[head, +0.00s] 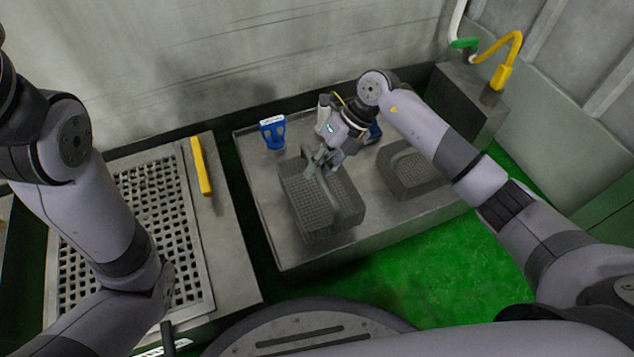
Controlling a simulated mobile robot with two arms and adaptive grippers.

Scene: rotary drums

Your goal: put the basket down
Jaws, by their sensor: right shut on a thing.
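A grey mesh basket (318,218) with a raised middle divider is at the centre of the head view, over the low metal platform (285,255). My right gripper (313,170) reaches in from the right and is shut on the basket at its far end. I cannot tell whether the basket's underside touches the platform. My left arm comes in from the left over the perforated grate, but its gripper is not visible.
A blue holder (272,132) stands at the back left. A yellow bar (201,166) lies beside the perforated grate (160,205). A grey block (468,108) with a yellow handle (507,65) is at the back right. Green floor surrounds the platform.

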